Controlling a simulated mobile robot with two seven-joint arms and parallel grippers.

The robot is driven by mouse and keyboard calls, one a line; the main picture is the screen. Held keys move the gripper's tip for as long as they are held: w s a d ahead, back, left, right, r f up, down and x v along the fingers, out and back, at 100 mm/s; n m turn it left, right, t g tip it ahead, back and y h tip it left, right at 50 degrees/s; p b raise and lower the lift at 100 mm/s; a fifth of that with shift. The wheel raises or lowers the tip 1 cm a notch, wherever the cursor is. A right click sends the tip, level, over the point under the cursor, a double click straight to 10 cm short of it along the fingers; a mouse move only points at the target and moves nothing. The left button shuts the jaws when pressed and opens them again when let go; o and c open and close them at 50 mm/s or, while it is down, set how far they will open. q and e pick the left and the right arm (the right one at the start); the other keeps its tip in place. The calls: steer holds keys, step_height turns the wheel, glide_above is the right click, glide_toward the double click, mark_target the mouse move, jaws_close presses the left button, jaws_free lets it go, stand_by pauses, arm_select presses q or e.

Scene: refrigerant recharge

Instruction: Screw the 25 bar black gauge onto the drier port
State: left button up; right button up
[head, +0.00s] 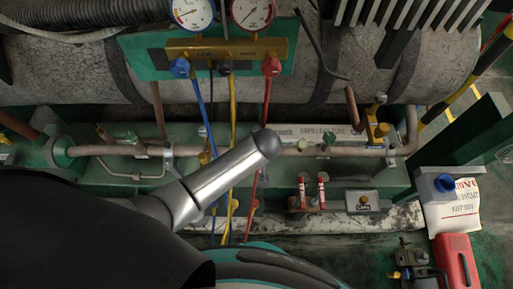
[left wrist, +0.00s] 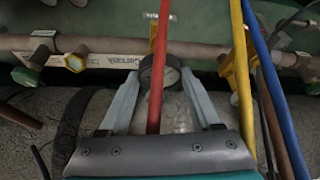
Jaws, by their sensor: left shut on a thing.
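In the left wrist view, the two pale fingers of my left gripper (left wrist: 160,88) are shut on a small black-rimmed round gauge (left wrist: 171,77). A red hose (left wrist: 157,50) crosses in front of it, and I cannot read its face. Behind the gauge runs a copper pipe (left wrist: 110,45) with a brass hex fitting (left wrist: 75,62) and a green-capped fitting (left wrist: 26,75). I cannot tell which fitting is the drier port. In the head view the same kind of pipe (head: 225,150) runs along the green bench. My left gripper is hidden there. My right gripper is not in view.
A gauge manifold (head: 226,50) with two dials stands at the back. Its blue hose (head: 201,105), yellow hose (head: 232,110) and red hose (head: 266,105) hang across the pipe.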

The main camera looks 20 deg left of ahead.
arm_select(q)
steer(key=shift+p, duration=0.5)
stand_by(0.9)
steer(key=shift+f+b, duration=0.85)
steer(key=shift+f, duration=0.2)
stand_by(0.7)
steer(key=shift+a+r+m+h+p, duration=0.15)
steer(key=shift+m+h+p, duration=0.25)
steer(key=shift+m+p, duration=0.7)
steer(key=shift+m+t+h, duration=0.3)
steer(key=shift+m, duration=0.4)
